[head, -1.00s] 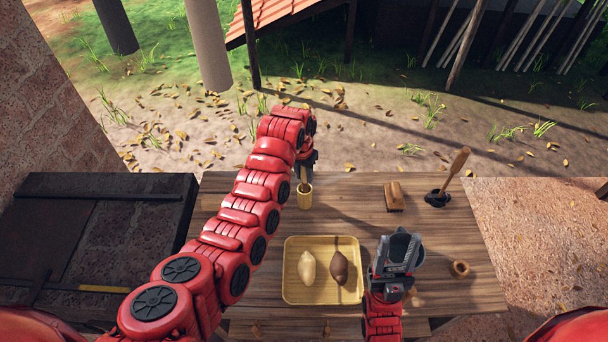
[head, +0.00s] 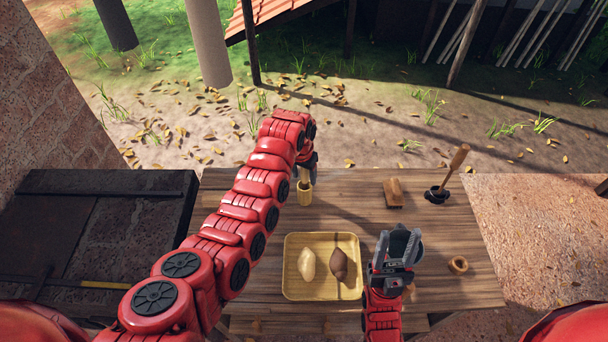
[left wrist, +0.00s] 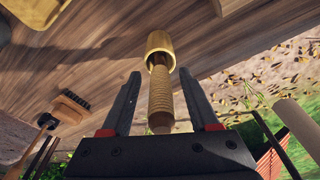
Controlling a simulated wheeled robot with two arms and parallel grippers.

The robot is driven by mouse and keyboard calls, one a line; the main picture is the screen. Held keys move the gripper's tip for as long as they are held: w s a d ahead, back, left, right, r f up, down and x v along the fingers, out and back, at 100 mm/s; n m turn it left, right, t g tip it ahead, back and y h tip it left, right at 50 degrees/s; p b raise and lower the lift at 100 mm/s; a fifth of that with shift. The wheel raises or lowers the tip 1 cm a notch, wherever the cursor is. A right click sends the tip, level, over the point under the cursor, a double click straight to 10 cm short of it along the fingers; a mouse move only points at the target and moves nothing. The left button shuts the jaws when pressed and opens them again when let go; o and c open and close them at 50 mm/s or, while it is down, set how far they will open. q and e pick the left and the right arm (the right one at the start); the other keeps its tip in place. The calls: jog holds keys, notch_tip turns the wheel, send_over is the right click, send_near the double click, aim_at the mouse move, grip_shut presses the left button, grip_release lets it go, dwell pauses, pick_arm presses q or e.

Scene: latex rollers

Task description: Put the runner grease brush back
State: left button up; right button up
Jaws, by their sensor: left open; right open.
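A brush with a ribbed tan handle (left wrist: 161,95) stands in a yellow bamboo-like cup (left wrist: 161,45). Its lower end is hidden inside the cup. The cup (head: 305,194) also shows in the head view near the table's far edge. My left gripper (head: 306,168) is just above the cup. In the left wrist view the left gripper (left wrist: 162,100) is open, its fingers on either side of the handle with a gap at each side. My right gripper (head: 397,246) is open and empty above the table, right of the tray.
A yellow tray (head: 291,291) holds a pale lump and a brown lump. A wooden block (head: 393,193) and a dark holder (head: 437,195) with a wooden-handled tool (head: 456,164) stand at the back right. A small wooden ring (head: 459,265) lies at the right.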

pick_arm(q)
jog(key=shift+r, duration=0.55)
jog(key=r+b, duration=0.1)
jog(key=r, duration=0.1)
jog(key=r+b, duration=0.1)
jog(key=r, duration=0.1)
jog(key=shift+s+a+r+b, duration=0.15)
jog(key=shift+s+r+b, duration=0.05)
jog(key=shift+b, duration=0.1)
notch_tip(320, 180, up, 7)
jog(key=s+p, duration=0.1)
jog(key=p, duration=0.1)
jog(key=shift+a+f, duration=0.15)
jog(key=shift+a, duration=0.1)
